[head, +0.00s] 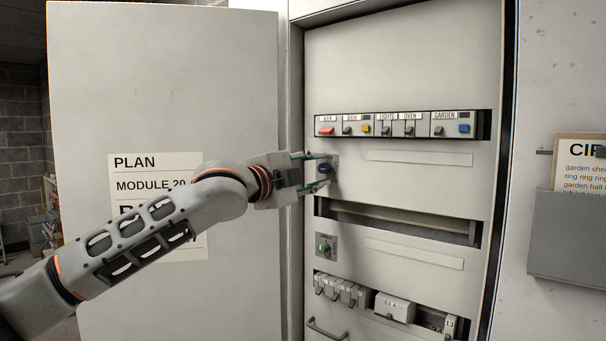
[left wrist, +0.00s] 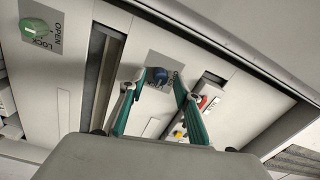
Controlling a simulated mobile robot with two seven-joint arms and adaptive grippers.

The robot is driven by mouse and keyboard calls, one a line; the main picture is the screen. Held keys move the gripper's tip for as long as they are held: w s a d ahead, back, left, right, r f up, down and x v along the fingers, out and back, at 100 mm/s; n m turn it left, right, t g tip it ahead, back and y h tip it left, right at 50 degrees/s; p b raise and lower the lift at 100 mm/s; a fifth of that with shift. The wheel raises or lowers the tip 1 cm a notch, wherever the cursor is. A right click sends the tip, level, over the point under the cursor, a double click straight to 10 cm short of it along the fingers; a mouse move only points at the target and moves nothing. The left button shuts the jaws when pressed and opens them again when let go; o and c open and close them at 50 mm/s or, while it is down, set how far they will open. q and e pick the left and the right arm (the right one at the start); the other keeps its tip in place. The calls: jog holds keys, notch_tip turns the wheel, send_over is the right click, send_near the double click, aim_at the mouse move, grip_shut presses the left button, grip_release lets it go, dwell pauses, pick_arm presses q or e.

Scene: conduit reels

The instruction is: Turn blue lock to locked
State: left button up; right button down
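The blue lock (head: 325,169) is a small round knob on a grey plate on the cabinet's inner panel, below the top breaker row. It also shows in the left wrist view (left wrist: 157,76), where its plate has OPEN and LOCK lettering, partly covered. My left gripper (head: 320,170) is at the plate with its green-edged fingers apart, one above and one below the knob. In the left wrist view the fingers stand on either side of the knob, with gaps visible. The knob's exact pointing is hard to tell. My right gripper is not in view.
A green lock (head: 324,246) sits lower on the panel. A breaker row (head: 400,125) runs above, with another below. An open cabinet door (head: 165,70) stands behind my left arm. A grey wall pocket (head: 568,237) with a card is at right.

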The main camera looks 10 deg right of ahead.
pick_arm(q)
jog(key=v, duration=1.1)
jog(key=shift+s+a, duration=0.2)
jog(key=shift+a, duration=0.1)
jog(key=s+a+f+n+y, duration=0.1)
jog(key=a+f+n, duration=0.25)
jog(key=f, duration=1.05)
jog(key=s+a+f+n+t+y, duration=0.15)
jog(key=f+n, duration=0.35)
jog(key=f, duration=1)
jog(key=a+f+n+g+y, duration=0.1)
jog(key=a+f+n+y, duration=0.3)
jog(key=f, duration=1)
jog(key=s+a+f+n+y, duration=0.1)
jog(key=s+a+f+n, duration=0.25)
jog(key=s+f, duration=0.45)
jog(key=s+a+f+n+y, duration=0.15)
jog(key=s+a+f, duration=0.35)
jog(key=f, duration=0.7)
jog(key=s+a+f+n+g+y, duration=0.1)
jog(key=s+a+f, duration=0.3)
jog(key=s, duration=0.4)
jog(key=s+a+f+n+g+y, duration=0.1)
jog(key=s+a+f+n+g, duration=0.1)
jog(key=s+a+f, duration=0.2)
jog(key=s+f, duration=0.3)
jog(key=s, duration=0.1)
jog(key=shift+f, duration=0.25)
